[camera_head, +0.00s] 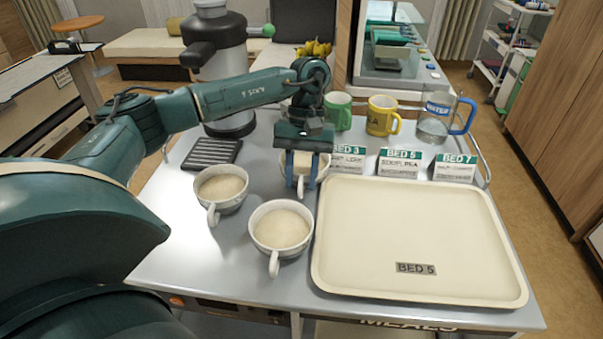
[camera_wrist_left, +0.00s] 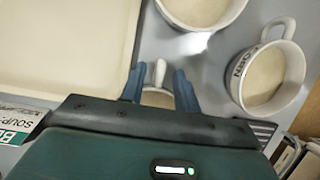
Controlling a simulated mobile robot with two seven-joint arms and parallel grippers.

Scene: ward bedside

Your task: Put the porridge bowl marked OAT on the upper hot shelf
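Three white handled bowls with pale contents stand on the metal trolley top: a left one (camera_head: 221,188), a front one (camera_head: 281,228) and a back one (camera_head: 322,171) partly hidden by my left gripper. My left gripper (camera_head: 303,187) points down at the back bowl, its blue fingers apart on either side of the handle. The left wrist view shows this handle (camera_wrist_left: 160,70) between the fingers, with gaps. My right gripper is not in view.
A cream tray (camera_head: 415,285) labelled BED 5 fills the trolley's right side. Bed cards (camera_head: 399,164) stand behind it, with green (camera_head: 338,110) and yellow (camera_head: 382,115) mugs and a blue-handled jug (camera_head: 437,120). A dark slatted rack (camera_head: 211,152) lies at the left.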

